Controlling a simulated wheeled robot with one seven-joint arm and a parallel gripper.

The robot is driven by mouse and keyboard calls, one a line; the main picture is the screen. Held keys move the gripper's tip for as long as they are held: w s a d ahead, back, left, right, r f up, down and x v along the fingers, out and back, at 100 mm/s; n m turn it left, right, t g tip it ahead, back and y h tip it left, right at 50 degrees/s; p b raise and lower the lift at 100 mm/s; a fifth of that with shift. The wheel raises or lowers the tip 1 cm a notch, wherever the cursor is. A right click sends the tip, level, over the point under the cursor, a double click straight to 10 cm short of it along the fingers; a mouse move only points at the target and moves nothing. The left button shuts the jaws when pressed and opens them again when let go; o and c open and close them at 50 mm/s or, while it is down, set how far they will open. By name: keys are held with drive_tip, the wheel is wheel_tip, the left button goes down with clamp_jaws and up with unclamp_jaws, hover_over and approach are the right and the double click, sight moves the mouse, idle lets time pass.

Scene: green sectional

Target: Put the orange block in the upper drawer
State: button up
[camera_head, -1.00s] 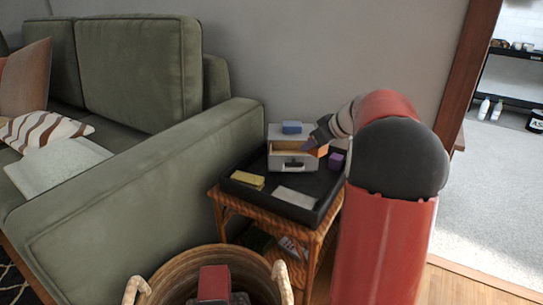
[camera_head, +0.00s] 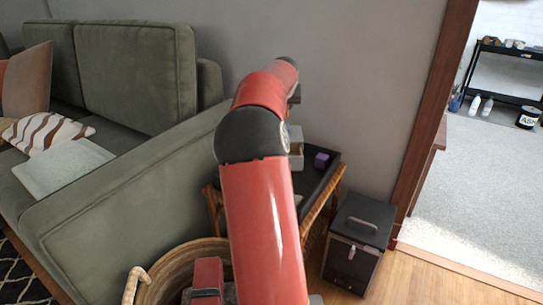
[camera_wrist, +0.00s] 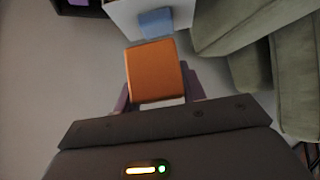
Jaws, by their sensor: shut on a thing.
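An orange block (camera_wrist: 157,70) is held between the fingers of my gripper (camera_wrist: 158,84) in the wrist view. The gripper is shut on it, with a pale drawer box (camera_wrist: 127,15) beyond. In the head view my arm hides the block and most of the drawer box (camera_head: 296,135). A sliver of an open drawer's tan inside (camera_head: 297,149) shows beside the arm. How far it is open is hidden. A blue block (camera_wrist: 156,22) lies on the box top in the wrist view.
The box stands on a black tray (camera_head: 317,184) on a wicker side table, with a purple block (camera_head: 321,160) to its right. The green sofa (camera_head: 120,190) is at left. A wicker basket (camera_head: 160,285) and a dark bin (camera_head: 357,235) stand on the floor.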

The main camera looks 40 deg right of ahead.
wheel_tip(320, 180, down, 18)
drive_tip(key=shift+f+b, duration=0.25)
drive_tip(key=shift+b, duration=0.95)
drive_tip(key=shift+f, duration=0.2)
drive_tip(key=o, duration=1)
drive_tip(key=shift+c, duration=0.2)
drive_tip(key=shift+r, duration=0.2)
